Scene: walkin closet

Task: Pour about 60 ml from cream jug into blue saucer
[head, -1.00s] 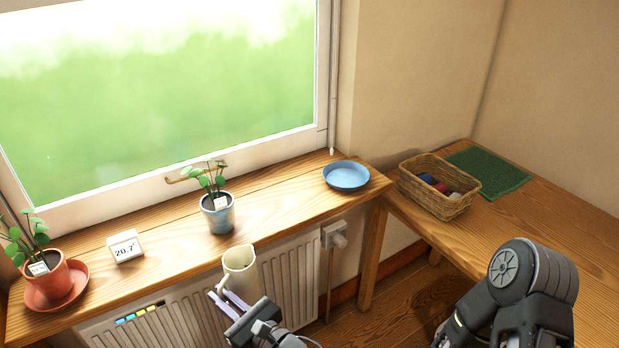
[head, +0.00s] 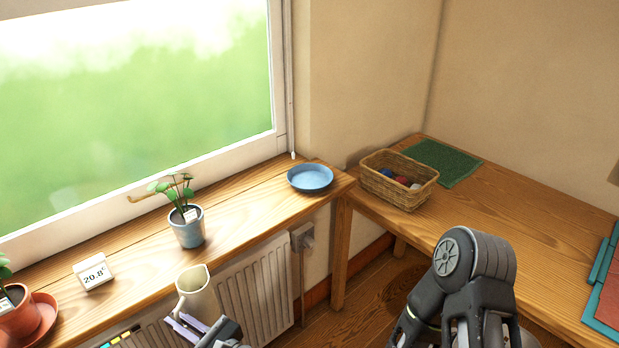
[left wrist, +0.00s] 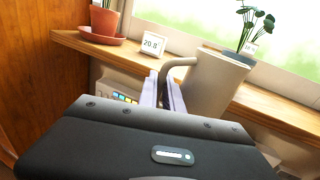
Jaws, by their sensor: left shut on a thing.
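The cream jug (head: 198,290) is in front of the window sill, low in the head view, standing roughly upright. My left gripper (head: 184,326) is shut on its handle; the left wrist view shows the fingers (left wrist: 163,95) at the handle and the jug body (left wrist: 212,82) to their right. The inside of the jug is hidden. The blue saucer (head: 310,178) sits at the right end of the sill, well apart from the jug, and looks empty. My right arm shows at lower right, but its fingers are out of view.
A potted plant in a blue-grey pot (head: 187,228) stands on the sill between the thermometer display (head: 93,271) and the saucer. A terracotta pot (head: 17,313) is at far left. A wicker basket (head: 398,190) and green mat (head: 442,160) are on the right table. A radiator (head: 262,290) is below the sill.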

